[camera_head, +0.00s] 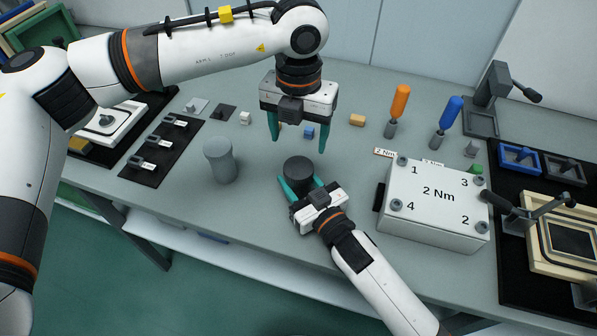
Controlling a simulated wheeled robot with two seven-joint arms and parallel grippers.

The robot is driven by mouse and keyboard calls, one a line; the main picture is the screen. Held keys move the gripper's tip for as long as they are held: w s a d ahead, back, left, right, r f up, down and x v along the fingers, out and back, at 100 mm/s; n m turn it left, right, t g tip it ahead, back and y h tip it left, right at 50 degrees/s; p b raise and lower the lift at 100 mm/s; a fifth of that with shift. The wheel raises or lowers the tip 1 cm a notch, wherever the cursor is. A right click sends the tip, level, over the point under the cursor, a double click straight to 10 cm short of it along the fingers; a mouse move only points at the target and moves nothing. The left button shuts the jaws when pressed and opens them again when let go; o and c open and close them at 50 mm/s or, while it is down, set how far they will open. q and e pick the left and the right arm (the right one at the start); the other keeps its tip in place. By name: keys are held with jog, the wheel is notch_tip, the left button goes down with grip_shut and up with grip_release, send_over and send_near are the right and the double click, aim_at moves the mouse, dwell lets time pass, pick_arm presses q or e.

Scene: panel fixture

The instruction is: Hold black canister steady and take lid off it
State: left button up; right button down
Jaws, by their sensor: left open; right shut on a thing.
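The black canister (299,171) stands upright on the grey table near the middle. Its dark round top faces up; I cannot make out the lid's seam. My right gripper (301,186) reaches in from the front with teal fingers on either side of the canister, shut on it. My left gripper (290,134) is open and empty, pointing down above and behind the canister, its teal fingers apart from it.
A grey cylinder (220,160) stands left of the canister. A white box marked 2 Nm (436,205) stands to the right. Small blocks, including a blue one (309,132), lie behind. Orange (398,103) and blue-handled drivers (447,120) stand at back right.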

aim_at(299, 167)
pick_arm(q)
jog(key=m, duration=0.6)
jog(key=shift+m, duration=0.4)
jog(key=m, duration=0.4)
jog(key=shift+m, duration=0.3)
jog(key=m, duration=1.3)
jog(key=shift+m, duration=0.4)
jog(key=m, duration=1.4)
jog(key=shift+f+m, duration=0.35)
jog(key=shift+m, duration=0.25)
notch_tip(299, 167, down, 7)
jog(key=shift+f, duration=0.15)
